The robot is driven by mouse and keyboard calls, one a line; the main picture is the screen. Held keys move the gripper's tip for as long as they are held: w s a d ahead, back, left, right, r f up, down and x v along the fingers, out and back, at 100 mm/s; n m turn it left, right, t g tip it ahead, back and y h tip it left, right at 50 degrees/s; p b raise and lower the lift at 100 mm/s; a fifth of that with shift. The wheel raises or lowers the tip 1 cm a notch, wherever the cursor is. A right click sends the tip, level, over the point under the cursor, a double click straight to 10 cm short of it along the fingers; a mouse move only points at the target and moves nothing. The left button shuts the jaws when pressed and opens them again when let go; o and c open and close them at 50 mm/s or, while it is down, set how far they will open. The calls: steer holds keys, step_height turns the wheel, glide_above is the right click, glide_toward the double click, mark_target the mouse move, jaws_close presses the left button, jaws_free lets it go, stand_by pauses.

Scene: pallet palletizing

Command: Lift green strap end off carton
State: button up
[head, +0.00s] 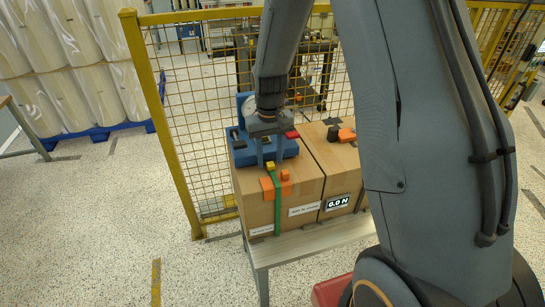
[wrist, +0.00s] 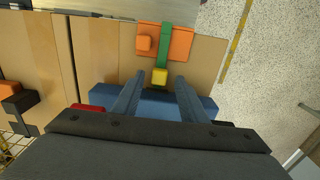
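A green strap (head: 277,205) runs over an orange pad (head: 267,188) on the top front edge of the left carton (head: 300,180) and hangs down its front face. A yellow block (head: 270,166) sits at the strap's inner end; the wrist view shows this block (wrist: 159,76) with the strap (wrist: 164,48) leading away from it. My gripper (head: 270,162) points down at the yellow block. In the wrist view, my gripper (wrist: 159,80) has its fingers apart, one on each side of the block, with visible gaps. Whether the fingertips reach the block's height is unclear.
A blue device with a round gauge (head: 248,106) stands behind the gripper on the carton. A second carton (head: 334,150) stands right, with a dark and orange fitting and a "0.0 N" display (head: 338,202). A yellow-framed mesh fence (head: 160,110) stands behind. The cartons rest on a table (head: 290,246).

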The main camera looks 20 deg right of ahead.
steer(key=shift+f, duration=0.65)
